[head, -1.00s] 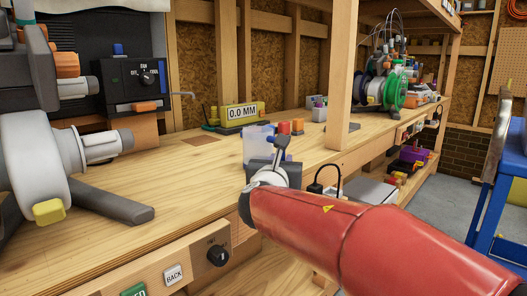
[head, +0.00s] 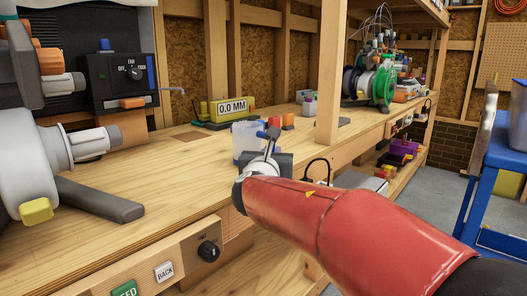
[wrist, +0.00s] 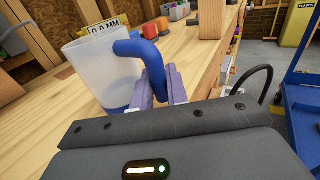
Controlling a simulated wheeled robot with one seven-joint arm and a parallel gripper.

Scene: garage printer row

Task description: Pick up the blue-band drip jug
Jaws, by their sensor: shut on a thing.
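The drip jug (head: 245,139) is a translucent, pale tub on the wooden bench, partly behind my gripper in the head view. In the wrist view the jug (wrist: 98,75) shows a blue band at its base and a blue curved handle (wrist: 146,52) on its right side. My gripper (head: 271,136) is at the handle. In the wrist view its grey-purple fingers (wrist: 161,86) are shut on the handle, one on each side. The jug looks upright. The gripper body hides part of its base, so I cannot tell whether it touches the bench.
A yellow "0.0 MM" gauge (head: 232,108) stands behind the jug, with a red block and an orange block (head: 288,121) nearby. A wooden post (head: 330,75) rises to the right. A large grey machine (head: 60,160) fills the left. The bench (head: 170,185) between is clear.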

